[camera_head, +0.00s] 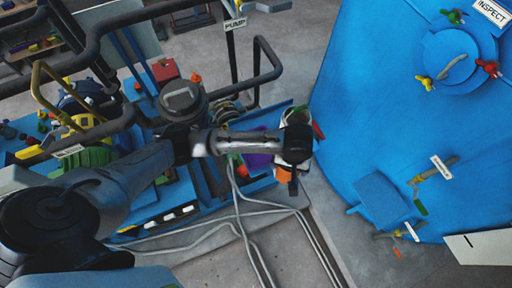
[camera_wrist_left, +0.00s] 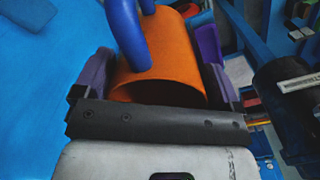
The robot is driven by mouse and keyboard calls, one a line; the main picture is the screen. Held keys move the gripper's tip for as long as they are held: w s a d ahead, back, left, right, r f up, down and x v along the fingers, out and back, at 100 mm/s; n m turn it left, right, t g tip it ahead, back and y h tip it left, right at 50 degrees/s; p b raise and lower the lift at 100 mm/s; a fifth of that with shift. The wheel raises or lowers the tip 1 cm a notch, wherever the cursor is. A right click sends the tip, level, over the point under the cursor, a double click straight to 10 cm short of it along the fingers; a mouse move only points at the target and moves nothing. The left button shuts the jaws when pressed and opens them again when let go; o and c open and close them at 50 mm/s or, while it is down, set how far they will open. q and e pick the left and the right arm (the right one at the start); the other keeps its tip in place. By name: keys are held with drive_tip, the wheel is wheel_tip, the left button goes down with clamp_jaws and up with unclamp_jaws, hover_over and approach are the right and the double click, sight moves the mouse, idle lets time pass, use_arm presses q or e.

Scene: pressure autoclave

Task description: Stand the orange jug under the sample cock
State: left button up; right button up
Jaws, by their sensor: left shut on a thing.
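My left gripper (camera_wrist_left: 158,85) is shut around the orange jug (camera_wrist_left: 170,55), with a purple-grey finger on each side of it. The jug shows its round orange wall and a blue handle (camera_wrist_left: 124,38) in the left wrist view. In the head view my arm hides most of the jug; a patch of it (camera_head: 283,175) shows below the wrist, left of the big blue vessel. Two small tagged cocks stick out of the vessel's lower side, an upper one (camera_head: 440,169) and a lower one (camera_head: 392,235). Their tags are too small to read, so I cannot tell which is the sample cock. My right gripper is out of view.
The blue vessel (camera_head: 370,90) fills the right, with a round hatch (camera_head: 450,55) and a blue block-like ledge (camera_head: 383,203) near the cocks. Pipes and a pump skid (camera_head: 160,205) crowd the left. Grey hoses (camera_head: 240,225) cross the floor; the floor below is otherwise open.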

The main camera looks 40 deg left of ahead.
use_arm(q)
drive_tip(key=w+a+f+n, duration=0.3)
drive_tip(key=w+a, duration=0.4)
drive_tip(key=a, duration=0.1)
drive_tip(key=shift+f, duration=0.3)
drive_tip(key=shift+a, duration=0.15)
drive_tip(key=a+f+p, duration=0.1)
drive_tip(key=a+f, duration=0.9)
drive_tip(key=a, duration=0.1)
drive_tip(key=shift+s+a+f+p, duration=0.2)
drive_tip(key=shift+f+p, duration=0.1)
drive_tip(key=shift+p, duration=0.1)
drive_tip(key=shift+f, duration=0.25)
drive_tip(key=o, duration=0.7)
